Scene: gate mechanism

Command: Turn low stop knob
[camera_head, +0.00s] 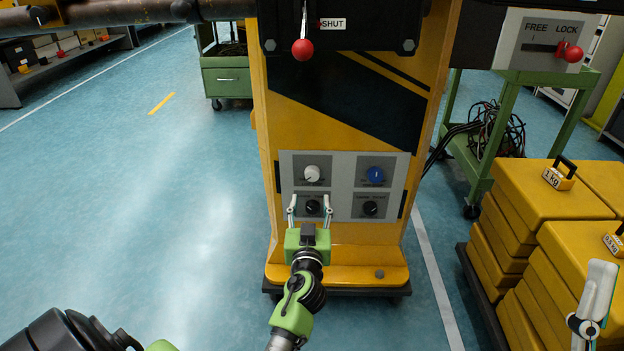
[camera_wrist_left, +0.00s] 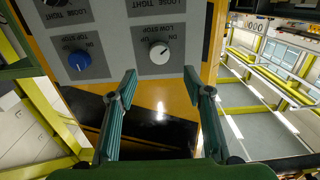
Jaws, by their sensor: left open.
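The low stop knob (camera_head: 312,173) is a white round knob at the upper left of the grey control panel (camera_head: 342,188). In the left wrist view the white knob (camera_wrist_left: 160,53) shows upside down, under the label LOW STOP. My left gripper (camera_head: 309,204) is open and empty, its fingers spread in front of the panel. In the head view its fingertips lie below the white knob, on either side of the lower left black knob. In the left wrist view the knob lies beyond and between the fingertips (camera_wrist_left: 165,80). My right gripper (camera_head: 596,303) shows only partly at the lower right.
A blue knob (camera_head: 376,175) sits right of the white one, with a black knob (camera_head: 370,208) below it. A red-tipped lever (camera_head: 303,49) hangs above, by a SHUT label. Stacked yellow weights (camera_head: 540,205) stand at the right. The floor at the left is clear.

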